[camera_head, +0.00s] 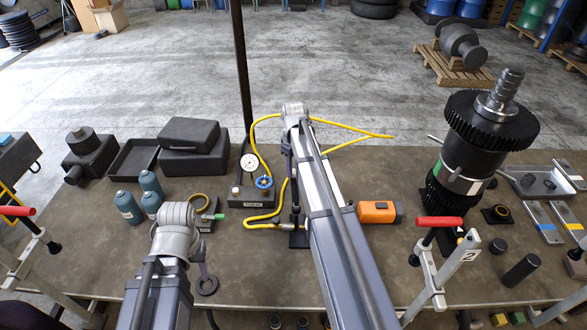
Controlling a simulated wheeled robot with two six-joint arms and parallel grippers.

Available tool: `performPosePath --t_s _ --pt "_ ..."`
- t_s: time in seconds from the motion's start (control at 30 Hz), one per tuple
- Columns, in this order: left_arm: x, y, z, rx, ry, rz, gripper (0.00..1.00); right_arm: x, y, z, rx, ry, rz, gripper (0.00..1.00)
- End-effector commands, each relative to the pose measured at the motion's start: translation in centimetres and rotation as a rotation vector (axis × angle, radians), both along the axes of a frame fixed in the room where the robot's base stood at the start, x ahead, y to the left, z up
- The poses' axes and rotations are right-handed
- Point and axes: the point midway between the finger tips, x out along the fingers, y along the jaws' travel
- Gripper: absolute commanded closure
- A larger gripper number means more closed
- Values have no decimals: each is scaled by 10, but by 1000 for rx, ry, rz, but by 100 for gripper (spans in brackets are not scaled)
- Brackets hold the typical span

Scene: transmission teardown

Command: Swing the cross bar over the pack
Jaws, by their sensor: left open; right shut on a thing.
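The pack (468,158), a tall black stack with toothed rings and a steel shaft on top, stands upright at the right of the table. I cannot pick out the cross bar for certain. A pale rod end (434,139) shows at the pack's left side. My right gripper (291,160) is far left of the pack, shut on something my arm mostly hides. A dark upright post on a small black base (299,241) stands just below it. My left gripper (203,270) is open, low over the front of the table, near a black ring (207,286).
A pump with a gauge (249,162), blue valve (264,182) and yellow hose (265,139) lies left of my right arm. Bottles (128,207) and black cases (188,133) stand left.

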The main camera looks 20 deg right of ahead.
Motion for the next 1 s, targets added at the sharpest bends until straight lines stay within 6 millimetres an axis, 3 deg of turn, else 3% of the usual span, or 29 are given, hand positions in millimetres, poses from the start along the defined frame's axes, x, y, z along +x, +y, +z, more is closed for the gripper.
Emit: performPosePath --t_s 0.27,0.47,1.0 --pt "0 0 0 0 0 0 50 -5 -11 0 0 0 -85 100" --pt "0 0 0 0 0 0 50 -16 -28 0 0 0 -241 100" --pt "0 0 0 0 0 0 50 -68 -71 0 0 0 -754 100"
